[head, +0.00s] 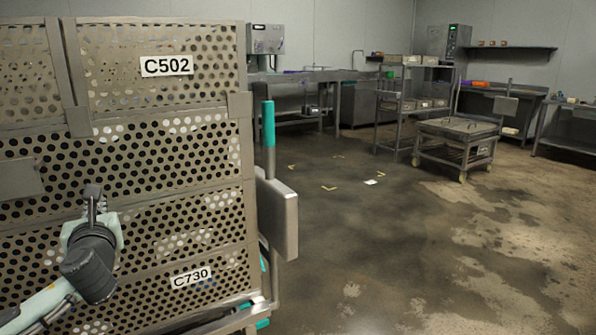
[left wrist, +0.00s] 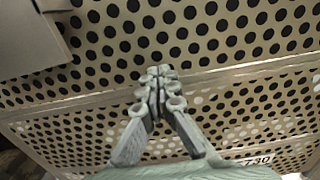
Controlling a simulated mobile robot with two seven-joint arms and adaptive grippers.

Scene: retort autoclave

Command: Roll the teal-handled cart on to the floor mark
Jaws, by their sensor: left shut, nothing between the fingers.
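The teal-handled cart fills the left of the head view, loaded with perforated metal crates (head: 150,130) labelled C502 and C730. Its upright teal handle (head: 268,124) rises at the right corner, above a grey plate (head: 284,218). The floor mark (head: 329,188) is a set of small pale yellow corner pieces on the dark floor, beyond the cart to the right. My left gripper (head: 93,192) is shut and empty, in front of the crate wall; I cannot tell whether it touches. In the left wrist view its closed fingertips (left wrist: 158,75) point at the perforated wall. My right gripper is out of view.
A small white piece (head: 370,182) lies by the floor mark. A low grey cart (head: 455,136) and a shelf rack (head: 397,105) stand behind it to the right. Benches (head: 300,76) line the back wall. The wet floor at front right is clear.

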